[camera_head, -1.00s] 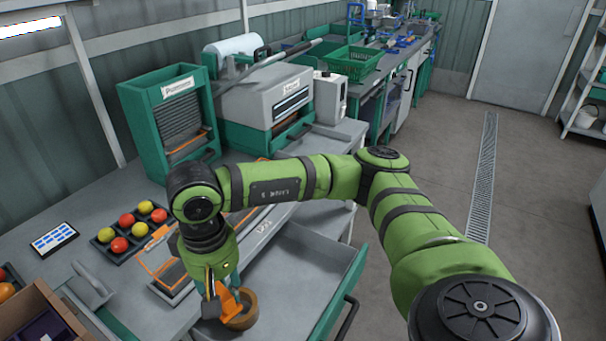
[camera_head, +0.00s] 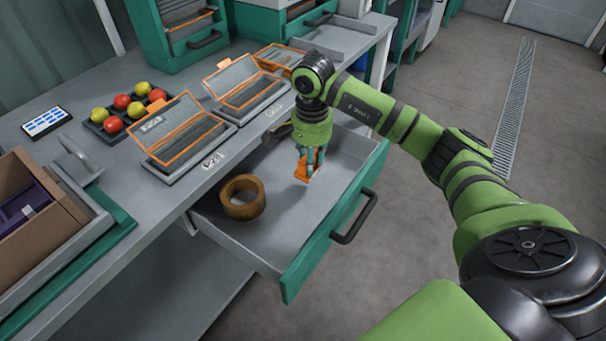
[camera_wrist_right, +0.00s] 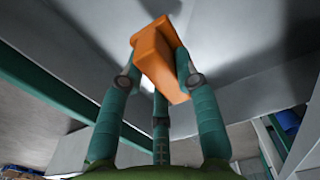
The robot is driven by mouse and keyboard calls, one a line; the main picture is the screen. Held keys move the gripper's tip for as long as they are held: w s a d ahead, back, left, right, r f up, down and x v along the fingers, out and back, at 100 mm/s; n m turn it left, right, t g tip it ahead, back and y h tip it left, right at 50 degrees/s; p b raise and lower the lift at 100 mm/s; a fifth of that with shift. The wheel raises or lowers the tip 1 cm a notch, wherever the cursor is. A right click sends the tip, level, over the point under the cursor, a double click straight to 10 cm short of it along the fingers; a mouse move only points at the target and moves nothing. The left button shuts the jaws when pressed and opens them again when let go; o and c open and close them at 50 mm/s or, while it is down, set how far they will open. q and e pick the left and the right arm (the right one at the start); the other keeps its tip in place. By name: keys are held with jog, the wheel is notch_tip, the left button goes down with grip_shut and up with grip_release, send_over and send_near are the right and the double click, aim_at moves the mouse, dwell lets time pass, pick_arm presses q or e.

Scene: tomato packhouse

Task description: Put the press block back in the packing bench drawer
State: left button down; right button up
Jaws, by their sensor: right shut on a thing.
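The orange press block (camera_head: 304,168) is between the fingers of my right gripper (camera_head: 311,158). The gripper points down over the right inner part of the open packing bench drawer (camera_head: 290,225). In the right wrist view the fingers (camera_wrist_right: 160,85) are closed around the block (camera_wrist_right: 158,58), with grey surfaces behind it. I cannot tell whether the block touches the drawer floor. The drawer has a teal front and a dark handle (camera_head: 354,216). My left gripper is not in view.
A brown ring-shaped roll (camera_head: 243,197) lies in the drawer's left part. Orange-framed lidded trays (camera_head: 180,135) stand on the bench above, beside a dark tray of tomatoes (camera_head: 112,132). A cardboard box (camera_head: 40,240) is at left. The drawer's front middle is clear.

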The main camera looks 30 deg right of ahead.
jog(key=shift+f, duration=0.7)
notch_tip(320, 180, down, 3)
jog(key=shift+f, duration=0.15)
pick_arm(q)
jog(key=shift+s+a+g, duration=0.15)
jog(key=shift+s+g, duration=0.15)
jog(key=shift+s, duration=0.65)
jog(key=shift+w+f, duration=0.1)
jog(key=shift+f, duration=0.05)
pick_arm(e)
jog(key=shift+f, duration=0.1)
jog(key=o, duration=1)
jog(key=shift+c, duration=0.2)
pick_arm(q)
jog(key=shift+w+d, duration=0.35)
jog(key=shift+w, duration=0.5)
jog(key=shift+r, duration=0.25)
